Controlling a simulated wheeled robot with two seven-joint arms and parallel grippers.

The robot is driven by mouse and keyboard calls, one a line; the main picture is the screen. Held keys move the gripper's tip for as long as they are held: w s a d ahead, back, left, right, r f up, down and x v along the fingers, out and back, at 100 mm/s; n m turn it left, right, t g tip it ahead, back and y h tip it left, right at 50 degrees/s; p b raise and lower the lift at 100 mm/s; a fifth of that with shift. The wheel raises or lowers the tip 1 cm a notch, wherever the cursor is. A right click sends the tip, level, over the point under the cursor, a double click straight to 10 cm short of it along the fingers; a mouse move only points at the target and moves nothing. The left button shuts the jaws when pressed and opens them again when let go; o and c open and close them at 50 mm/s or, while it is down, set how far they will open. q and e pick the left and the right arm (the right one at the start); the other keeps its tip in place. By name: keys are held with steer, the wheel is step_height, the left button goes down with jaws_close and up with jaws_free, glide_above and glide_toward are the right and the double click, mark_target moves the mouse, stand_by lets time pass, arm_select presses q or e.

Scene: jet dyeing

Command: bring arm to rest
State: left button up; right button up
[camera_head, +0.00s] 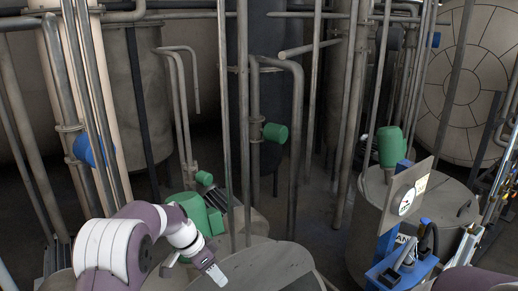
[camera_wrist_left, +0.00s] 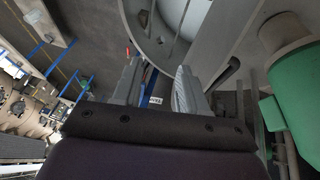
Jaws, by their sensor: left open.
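My left arm (camera_head: 115,245), purple and white, comes in from the bottom left of the head view. It is bent, with its wrist toward the middle. My left gripper (camera_head: 212,271) points down and to the right in front of a grey tank top. In the left wrist view the two grey fingers of the left gripper (camera_wrist_left: 158,82) stand apart with nothing held between them. My right gripper is not in view.
Vertical pipes (camera_head: 243,120) stand close beyond the left arm. Green motors (camera_head: 197,212) sit near the wrist. At right, a blue stand (camera_head: 402,266) carries a panel (camera_head: 407,200) in front of a grey tank (camera_head: 452,215). Dark floor (camera_head: 320,215) shows between the tanks.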

arm_select(q)
steer(key=s+a+f+n+y+b, duration=0.2)
steer(key=s+f+n+b, duration=0.3)
steer(key=s+f+b, duration=0.4)
steer(key=s+a+f+n+y+b, duration=0.3)
steer(key=s+a+f+n+b, duration=0.2)
steer(key=s+f+b, duration=0.5)
steer(key=s, duration=0.5)
steer(key=shift+s+n+t+b, duration=0.25)
steer(key=shift+n+t+b, duration=0.05)
steer(key=shift+t, duration=0.1)
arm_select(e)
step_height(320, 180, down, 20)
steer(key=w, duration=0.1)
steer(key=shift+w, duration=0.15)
arm_select(q)
steer(key=shift+s, duration=0.15)
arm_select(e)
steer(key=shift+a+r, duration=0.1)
